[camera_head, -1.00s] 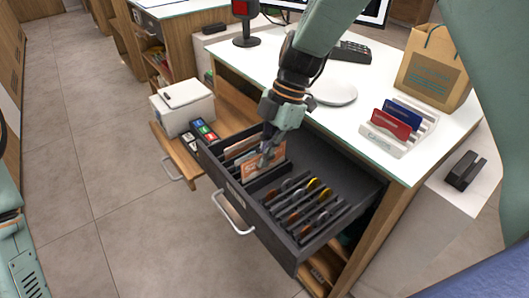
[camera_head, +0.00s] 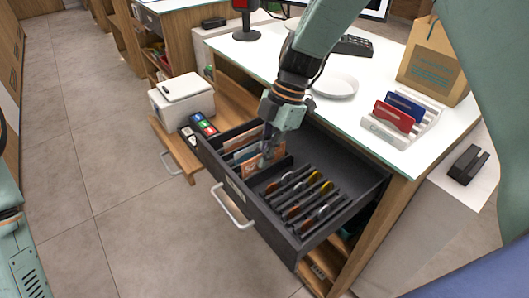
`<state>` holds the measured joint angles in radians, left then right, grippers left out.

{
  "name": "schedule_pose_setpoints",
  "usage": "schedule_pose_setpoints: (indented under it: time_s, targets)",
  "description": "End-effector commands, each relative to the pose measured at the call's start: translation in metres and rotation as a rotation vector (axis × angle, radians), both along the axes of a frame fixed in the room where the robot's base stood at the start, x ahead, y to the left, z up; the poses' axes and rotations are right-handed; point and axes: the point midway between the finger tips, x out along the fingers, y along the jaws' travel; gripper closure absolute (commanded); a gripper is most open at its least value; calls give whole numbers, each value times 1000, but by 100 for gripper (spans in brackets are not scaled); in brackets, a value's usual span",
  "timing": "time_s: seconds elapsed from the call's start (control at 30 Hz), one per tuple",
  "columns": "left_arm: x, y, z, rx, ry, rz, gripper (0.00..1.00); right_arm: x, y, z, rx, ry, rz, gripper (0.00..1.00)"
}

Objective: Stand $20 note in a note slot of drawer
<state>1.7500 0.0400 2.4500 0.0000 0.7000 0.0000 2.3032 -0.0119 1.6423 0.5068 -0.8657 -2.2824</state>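The dark drawer (camera_head: 233,186) is pulled open below the counter. Its rear-left part holds several notes (camera_head: 236,137) standing in slots. An orange-pink note (camera_head: 250,168) stands roughly upright in the slot area nearest the coins. My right gripper (camera_head: 268,153) points down into the drawer, with its fingertips at this note's upper edge. The fingers are small and overlap the note, so I cannot tell whether they grip it. The note's lower edge is hidden in the drawer. Part of my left arm shows at the left edge; its gripper is out of view.
Coins stand in racks (camera_head: 303,199) in the drawer's nearer right part. A white box-shaped device (camera_head: 181,102) sits left on a wooden pull-out. The counter (camera_head: 262,57) carries a card holder (camera_head: 397,124), a paper bag (camera_head: 435,65) and a monitor stand. The floor at left is clear.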

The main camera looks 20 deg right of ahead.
Motion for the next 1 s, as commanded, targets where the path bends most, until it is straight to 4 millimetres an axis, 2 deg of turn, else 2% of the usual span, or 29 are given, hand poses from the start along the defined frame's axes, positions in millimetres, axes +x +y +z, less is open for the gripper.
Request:
schedule_pose_setpoints:
  time_s: [0.03,0.4,0.77,0.87,1.0]
  targets:
    - [0,0,-1,0,0,0,100,0,0,-1,0,0,0,98]
    - [0,0,0,0,0,0,100,0,0,-1,0,1,0,68]
    - [0,0,0,0,0,0,100,1,-1,2,0,-1,0,68]
    - [0,0,0,0,0,0,100,3,-5,12,2,-3,0,68]
    - [0,0,0,0,0,0,100,6,-14,37,2,-6,0,68]
